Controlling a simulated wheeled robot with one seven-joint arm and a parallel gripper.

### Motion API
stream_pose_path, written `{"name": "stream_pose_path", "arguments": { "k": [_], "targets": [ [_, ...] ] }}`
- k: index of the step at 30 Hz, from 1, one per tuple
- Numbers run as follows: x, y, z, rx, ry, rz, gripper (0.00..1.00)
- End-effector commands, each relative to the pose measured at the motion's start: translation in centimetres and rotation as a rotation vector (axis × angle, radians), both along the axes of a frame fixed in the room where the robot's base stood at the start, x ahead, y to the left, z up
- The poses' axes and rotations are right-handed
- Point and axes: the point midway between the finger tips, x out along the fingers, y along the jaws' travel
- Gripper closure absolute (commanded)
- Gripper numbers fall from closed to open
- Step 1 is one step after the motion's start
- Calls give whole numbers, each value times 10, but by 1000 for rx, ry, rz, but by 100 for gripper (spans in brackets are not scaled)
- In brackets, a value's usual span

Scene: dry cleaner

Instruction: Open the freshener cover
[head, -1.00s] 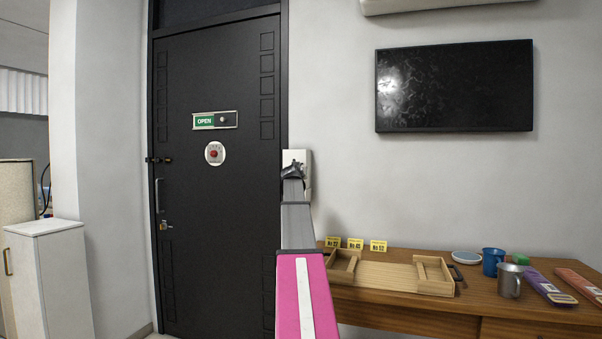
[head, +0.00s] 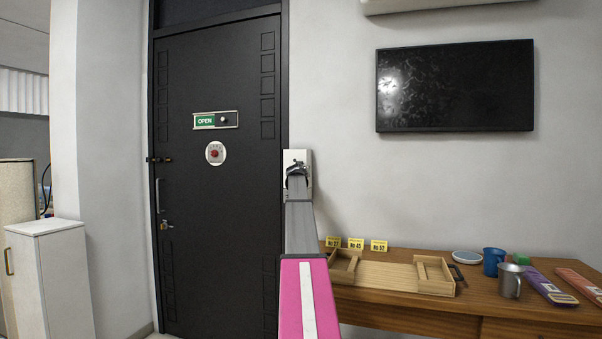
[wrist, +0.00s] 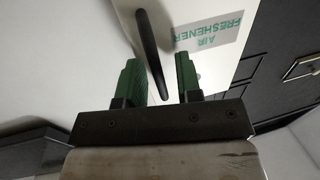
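The air freshener (head: 303,160) is a white box on the wall just right of the black door. In the wrist view its white front (wrist: 202,30) carries a green "AIR FRESHENER" label. A dark bar-like handle (wrist: 152,50) stands out from the front. My gripper (wrist: 160,75) is open, its two green fingers apart. The lower end of the handle lies between the fingertips in the picture; I cannot tell whether either finger touches it. In the head view my gripper (head: 297,178) is in front of the box and hides its lower middle. The cover looks shut.
The black door (head: 215,250) is close on the left. A wooden table (head: 400,318) stands at the lower right, with a wooden tray (head: 390,275), yellow number cards (head: 356,244), a blue cup (head: 493,262) and a metal mug (head: 510,281). A dark screen (head: 455,85) hangs above.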

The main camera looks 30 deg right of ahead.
Motion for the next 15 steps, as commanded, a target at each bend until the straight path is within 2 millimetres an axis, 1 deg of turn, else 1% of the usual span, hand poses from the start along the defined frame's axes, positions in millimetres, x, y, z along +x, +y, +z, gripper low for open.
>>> {"name": "stream_pose_path", "arguments": {
  "k": [2, 3, 6, 15],
  "targets": [
    [0, 0, 0, 0, 0, 0, 68],
    [0, 0, 0, 0, 0, 0, 71],
    [0, 0, 0, 0, 0, 0, 100],
    [0, 3, 0, 0, 0, 0, 100]
  ]
}}
